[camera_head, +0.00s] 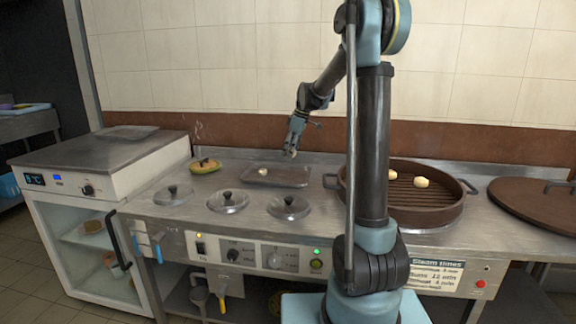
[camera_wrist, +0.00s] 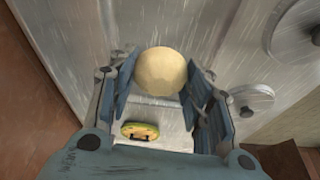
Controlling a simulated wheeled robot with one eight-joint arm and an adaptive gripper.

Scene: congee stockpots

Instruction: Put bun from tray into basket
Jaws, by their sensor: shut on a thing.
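My gripper (camera_head: 292,150) is above the right part of the dark metal tray (camera_head: 290,182) on the counter. In the wrist view its fingers (camera_wrist: 160,90) are shut on a round, pale bun (camera_wrist: 161,71), one finger on each side. In the head view the held bun shows only as a small pale spot under the fingertips. Another pale bun (camera_head: 263,171) lies on the tray. The round brown basket (camera_head: 402,211) is right of the tray, partly hidden behind my arm. Two buns, one at the back (camera_head: 392,174) and one further right (camera_head: 421,182), lie in it.
Several lidded wells, such as one with a glass lid (camera_head: 228,202), are in front of the tray. A round brown lid (camera_head: 535,203) lies right of the basket. A tiled wall stands behind.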

